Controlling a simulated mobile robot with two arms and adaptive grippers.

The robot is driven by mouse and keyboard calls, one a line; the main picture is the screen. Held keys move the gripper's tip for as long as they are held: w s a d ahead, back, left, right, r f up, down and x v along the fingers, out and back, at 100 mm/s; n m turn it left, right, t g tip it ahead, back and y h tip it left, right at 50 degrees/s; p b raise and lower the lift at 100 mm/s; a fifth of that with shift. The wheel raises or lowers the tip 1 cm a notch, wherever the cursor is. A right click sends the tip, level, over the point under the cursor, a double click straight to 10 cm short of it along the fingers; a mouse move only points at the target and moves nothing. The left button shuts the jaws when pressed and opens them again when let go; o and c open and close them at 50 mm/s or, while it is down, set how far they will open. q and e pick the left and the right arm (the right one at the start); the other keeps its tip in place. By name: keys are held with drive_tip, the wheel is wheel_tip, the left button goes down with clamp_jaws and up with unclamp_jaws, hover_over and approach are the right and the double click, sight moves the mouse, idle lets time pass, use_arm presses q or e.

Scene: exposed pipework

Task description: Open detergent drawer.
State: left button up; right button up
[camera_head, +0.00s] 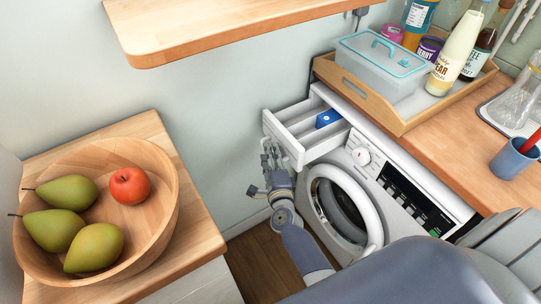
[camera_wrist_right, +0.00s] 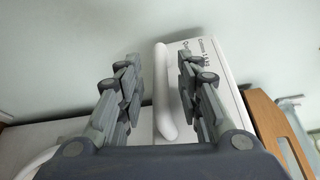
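The white detergent drawer (camera_head: 296,133) stands pulled out from the upper left of the white washing machine (camera_head: 341,199). Its compartments are visible, with a blue piece (camera_head: 327,118) in one. My right gripper (camera_head: 270,154) is at the drawer's front face, low and to the left. In the right wrist view, my right gripper (camera_wrist_right: 160,68) is open, with its fingers apart on either side of the white drawer handle (camera_wrist_right: 162,92). A gap shows beside the handle. My left gripper is not in view.
A wooden tray (camera_head: 400,126) with a lidded box (camera_head: 376,72) and bottles stands on the counter above the machine. A wooden bowl (camera_head: 150,232) of pears and a red apple sits on the left counter. A wooden shelf (camera_head: 200,30) juts out above. Free floor lies between the counters.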

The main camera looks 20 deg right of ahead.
drive_tip(key=v, duration=1.2)
drive_tip(key=shift+f, duration=0.2)
drive_tip(key=s+a+f+n+g+y, duration=0.2)
drive_tip(key=s+f+n, duration=0.25)
drive_tip(key=f, duration=0.45)
drive_tip(key=s+a+f+n+g+y, duration=0.25)
drive_tip(key=f+n, duration=0.25)
drive_tip(key=f, duration=0.3)
drive_tip(key=s+a+f+n+g+y, duration=0.15)
drive_tip(key=s+f+n, duration=0.3)
drive_tip(key=f, duration=0.45)
drive_tip(key=s+d+f+n+g, duration=0.2)
drive_tip(key=s+f+n+g, duration=0.1)
drive_tip(key=s, duration=0.6)
drive_tip(key=s+d+f+n+g+h, duration=0.1)
drive_tip(key=s+d+f+n+g, duration=0.2)
drive_tip(key=s+f, duration=0.5)
drive_tip(key=s+d+f+n+g, duration=0.3)
drive_tip(key=s+f+n, duration=0.2)
drive_tip(key=s, duration=0.5)
drive_tip(key=shift+f+n+h, duration=0.2)
drive_tip(key=shift+n+h, duration=0.1)
drive_tip(key=shift+h, duration=0.1)
drive_tip(key=shift+d, duration=0.1)
